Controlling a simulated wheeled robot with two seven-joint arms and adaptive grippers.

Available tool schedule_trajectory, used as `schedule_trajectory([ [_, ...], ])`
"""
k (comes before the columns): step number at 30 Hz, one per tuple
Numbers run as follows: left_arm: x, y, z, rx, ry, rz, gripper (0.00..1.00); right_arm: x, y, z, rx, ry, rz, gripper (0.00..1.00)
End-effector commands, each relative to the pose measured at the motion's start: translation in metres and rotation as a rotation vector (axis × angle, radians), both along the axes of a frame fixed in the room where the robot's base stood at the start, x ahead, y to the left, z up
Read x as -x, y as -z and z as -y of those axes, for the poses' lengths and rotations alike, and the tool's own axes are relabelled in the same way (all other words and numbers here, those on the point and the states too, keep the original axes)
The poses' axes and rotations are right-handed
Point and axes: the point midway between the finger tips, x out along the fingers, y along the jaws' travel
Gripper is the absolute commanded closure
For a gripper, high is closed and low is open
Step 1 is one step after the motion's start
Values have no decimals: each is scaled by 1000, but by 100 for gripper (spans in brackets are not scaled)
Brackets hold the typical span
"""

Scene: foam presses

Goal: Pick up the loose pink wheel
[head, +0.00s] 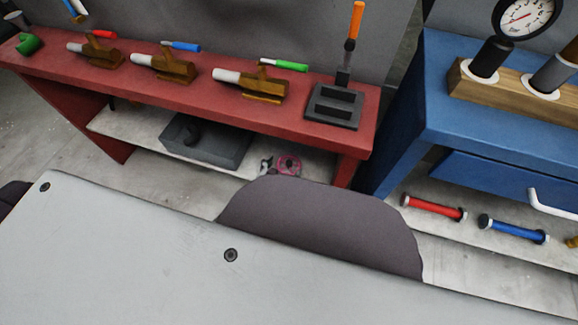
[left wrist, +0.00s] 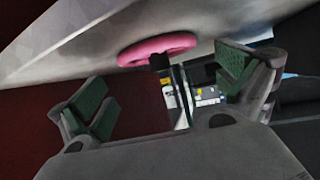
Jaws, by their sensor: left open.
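The pink wheel (head: 288,164) is on the pale lower shelf of the red bench, near its right end, in the head view. Its lower edge is partly cut off there by a dark rounded shape in front. In the left wrist view the pink wheel (left wrist: 158,48) lies ahead, near the top middle, against a pale surface. My left gripper (left wrist: 165,82) is open, its green-padded fingers spread to either side below the wheel, with nothing between them. In the head view a small grey and white shape sits just left of the wheel. My right gripper is not seen.
A grey bin (head: 205,145) stands on the shelf left of the wheel. The red bench top (head: 190,85) overhangs the shelf, with its right leg (head: 347,170) close to the wheel. A blue bench (head: 440,110) stands to the right.

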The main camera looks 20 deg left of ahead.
Motion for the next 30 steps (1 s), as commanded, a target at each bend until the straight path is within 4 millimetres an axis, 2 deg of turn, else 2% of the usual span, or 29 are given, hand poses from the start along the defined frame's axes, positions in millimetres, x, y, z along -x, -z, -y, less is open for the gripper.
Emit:
schedule_trajectory([
  [3, -10, 4, 1, 0, 1, 2, 0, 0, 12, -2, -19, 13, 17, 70],
  [12, -27, 12, 6, 0, 1, 0, 0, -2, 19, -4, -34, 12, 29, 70],
  [28, -28, 11, 6, 0, 1, 0, 0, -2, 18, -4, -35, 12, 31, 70],
  [30, -28, 11, 6, 0, 1, 0, 6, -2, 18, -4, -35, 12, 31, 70],
])
